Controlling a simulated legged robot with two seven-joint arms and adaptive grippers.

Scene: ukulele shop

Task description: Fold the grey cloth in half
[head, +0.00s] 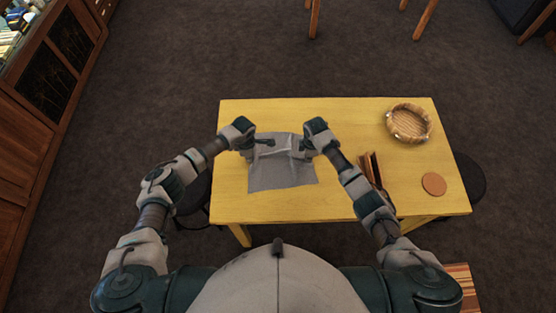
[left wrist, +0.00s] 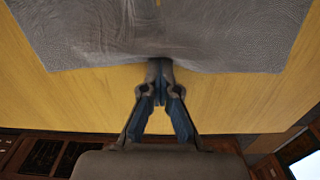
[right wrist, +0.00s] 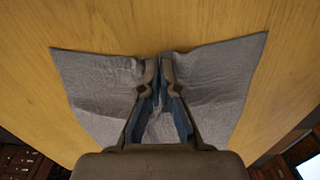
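The grey cloth (head: 283,177) lies on the yellow table, left of its middle. Its far part is bunched and raised between my two grippers, with a pale crease there. My left gripper (head: 269,142) is at the cloth's far left part; in the left wrist view its fingertips (left wrist: 159,66) are closed on the cloth's edge. My right gripper (head: 304,145) is at the far right part; in the right wrist view its fingertips (right wrist: 159,62) pinch the cloth (right wrist: 215,85), which puckers around them. The near part of the cloth lies flat.
The yellow table (head: 240,208) has free room left and right of the cloth. A round wooden basket (head: 409,122) stands at the back right. A brown upright object (head: 371,168) is close to my right forearm. A round brown coaster (head: 433,184) lies at the right.

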